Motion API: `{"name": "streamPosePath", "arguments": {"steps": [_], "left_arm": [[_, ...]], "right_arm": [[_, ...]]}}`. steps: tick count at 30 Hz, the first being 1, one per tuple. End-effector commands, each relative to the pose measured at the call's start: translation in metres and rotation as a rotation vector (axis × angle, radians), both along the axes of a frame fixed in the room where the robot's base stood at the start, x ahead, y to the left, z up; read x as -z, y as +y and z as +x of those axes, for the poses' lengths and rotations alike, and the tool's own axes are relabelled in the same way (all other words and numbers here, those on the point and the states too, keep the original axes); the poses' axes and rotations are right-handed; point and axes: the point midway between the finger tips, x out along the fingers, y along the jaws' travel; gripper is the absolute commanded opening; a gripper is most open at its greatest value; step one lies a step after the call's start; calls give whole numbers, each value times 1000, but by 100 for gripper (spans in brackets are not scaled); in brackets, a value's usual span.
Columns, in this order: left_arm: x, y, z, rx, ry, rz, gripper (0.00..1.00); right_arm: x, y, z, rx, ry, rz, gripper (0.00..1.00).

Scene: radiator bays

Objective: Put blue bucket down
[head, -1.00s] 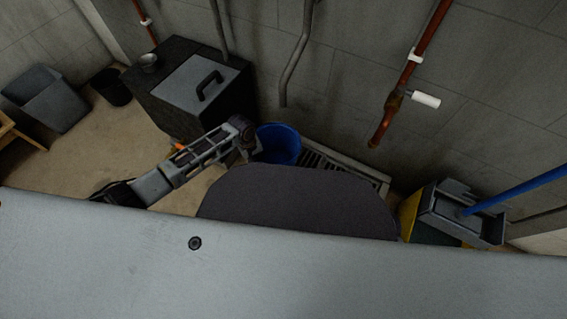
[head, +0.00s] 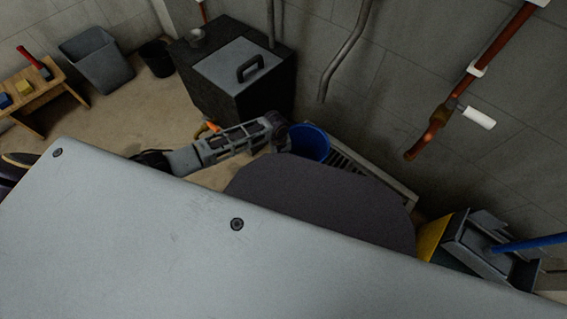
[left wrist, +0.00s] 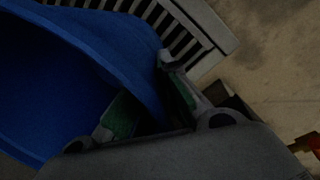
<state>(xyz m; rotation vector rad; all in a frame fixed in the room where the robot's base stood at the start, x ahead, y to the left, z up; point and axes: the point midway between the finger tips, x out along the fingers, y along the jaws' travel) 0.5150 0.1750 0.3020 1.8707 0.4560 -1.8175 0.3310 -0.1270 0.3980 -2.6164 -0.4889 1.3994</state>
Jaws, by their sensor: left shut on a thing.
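The blue bucket (head: 312,143) is in the middle of the head view, with its lower part hidden behind my own dark round body part. My left gripper (head: 281,136) is at the bucket's left side. In the left wrist view the bucket (left wrist: 60,80) fills the upper left, and my left gripper (left wrist: 150,105) is shut on its wall, with a finger on either side of the rim. Whether the bucket's base touches the floor or grate is hidden. My right gripper is in neither view.
A black box with a grey lid (head: 240,70) stands behind left. A yellow and grey mop bucket (head: 475,245) stands at the right. Red pipe (head: 480,70) runs down the wall.

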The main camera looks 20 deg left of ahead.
Motion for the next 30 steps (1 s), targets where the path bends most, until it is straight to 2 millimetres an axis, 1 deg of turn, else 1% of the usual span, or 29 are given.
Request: {"name": "streamPosePath", "arguments": {"steps": [12,17,30], "left_arm": [[2,-1,1,0,-2,-1,0],[6,-1,1,0,-2,-1,0],[44,0,1,0,-1,-2,0]], "right_arm": [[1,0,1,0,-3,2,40],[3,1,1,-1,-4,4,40],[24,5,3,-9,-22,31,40]]}}
